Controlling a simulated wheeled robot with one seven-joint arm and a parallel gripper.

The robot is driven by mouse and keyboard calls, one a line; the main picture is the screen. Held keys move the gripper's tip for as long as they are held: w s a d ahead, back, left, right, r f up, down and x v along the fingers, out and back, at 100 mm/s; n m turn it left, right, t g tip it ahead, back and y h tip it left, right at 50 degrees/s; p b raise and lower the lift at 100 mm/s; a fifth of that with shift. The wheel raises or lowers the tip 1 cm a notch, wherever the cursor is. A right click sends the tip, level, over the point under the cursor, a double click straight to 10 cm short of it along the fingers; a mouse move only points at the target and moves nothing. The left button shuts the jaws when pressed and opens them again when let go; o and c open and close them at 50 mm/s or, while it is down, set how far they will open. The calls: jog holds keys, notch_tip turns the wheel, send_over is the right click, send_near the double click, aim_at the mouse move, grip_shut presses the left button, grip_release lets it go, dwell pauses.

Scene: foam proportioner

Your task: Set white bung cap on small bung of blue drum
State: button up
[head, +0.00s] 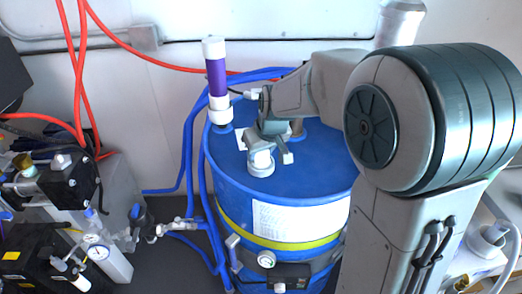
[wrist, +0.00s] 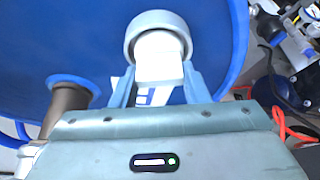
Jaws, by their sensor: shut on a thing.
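The blue drum (head: 230,182) stands upright in the middle of the head view, and its blue top (wrist: 60,30) fills much of the wrist view. My gripper (head: 262,148) is over the drum top, near its front edge. In the wrist view my gripper (wrist: 160,78) has its fingers closed on the block-like grip of the white bung cap (wrist: 160,28). The cap's round rim points away from the palm. The cap also shows below my gripper in the head view (head: 261,164). I cannot tell whether it touches the drum. The small bung is not clearly visible.
A purple and white cylinder (head: 217,78) rises from the drum's left rim. A brown pipe fitting (wrist: 65,105) stands on the drum top near my gripper. Blue hoses (head: 188,150) run down the drum's left side. Pumps and gauges (head: 75,175) stand at the left.

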jog(key=o, duration=1.1)
jog(key=p+v, duration=0.6)
jog(key=v, duration=0.5)
jog(key=shift+s, duration=0.1)
jog(key=shift+s, duration=0.1)
jog(key=s+d+m, duration=0.1)
jog(key=s+d, duration=0.2)
jog(key=s, duration=0.3)
jog(key=s+d+m+h, duration=0.1)
jog(key=s+d+m, duration=0.1)
jog(key=s, duration=0.4)
jog(key=s+d+m, duration=0.1)
jog(key=s+d, duration=0.3)
jog(key=s, duration=0.3)
jog(key=shift+f+m+g+h, duration=0.3)
jog(key=shift+m+g+h, duration=0.1)
